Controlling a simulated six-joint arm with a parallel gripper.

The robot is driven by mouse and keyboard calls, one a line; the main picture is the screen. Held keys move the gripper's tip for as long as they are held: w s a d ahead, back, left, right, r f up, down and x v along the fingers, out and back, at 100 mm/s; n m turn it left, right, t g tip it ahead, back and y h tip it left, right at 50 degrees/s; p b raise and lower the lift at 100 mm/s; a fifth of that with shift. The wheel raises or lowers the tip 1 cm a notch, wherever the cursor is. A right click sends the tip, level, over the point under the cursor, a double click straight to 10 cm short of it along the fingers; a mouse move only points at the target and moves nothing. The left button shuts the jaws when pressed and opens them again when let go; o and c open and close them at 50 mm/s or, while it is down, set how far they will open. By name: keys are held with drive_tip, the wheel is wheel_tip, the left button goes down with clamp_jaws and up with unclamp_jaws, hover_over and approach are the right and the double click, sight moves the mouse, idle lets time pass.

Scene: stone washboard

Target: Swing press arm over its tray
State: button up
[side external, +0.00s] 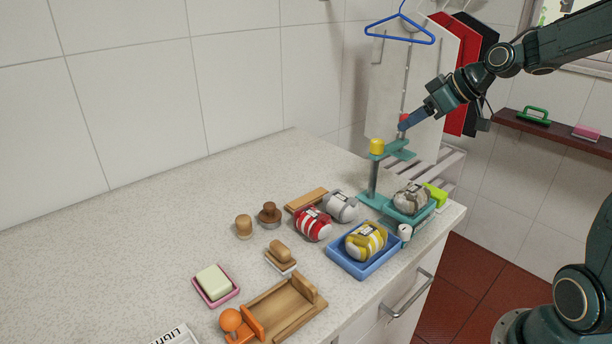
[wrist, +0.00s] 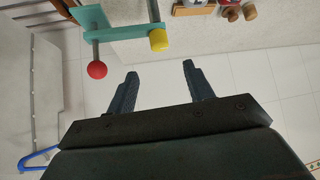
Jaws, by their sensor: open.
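The teal press stands at the counter's right end. Its press arm (side external: 400,150) sits on top of a post, with a yellow cap (side external: 376,146) at one end and a red ball knob (side external: 404,118) above it. The press arm (wrist: 125,32) also shows in the wrist view. The teal tray (side external: 392,211) below holds a grey wrapped bundle (side external: 411,197).
A blue tray (side external: 340,263) with a yellow bundle, a red bundle (side external: 313,224) and a white bundle (side external: 341,206) lie near the press. A lime-green block (side external: 436,194) is at the tray's right. A blue hanger (side external: 400,30) hangs behind.

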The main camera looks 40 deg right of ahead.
sight(378, 141)
drive_tip(key=x, duration=1.1)
drive_tip(key=shift+w+f, duration=0.1)
clamp_jaws()
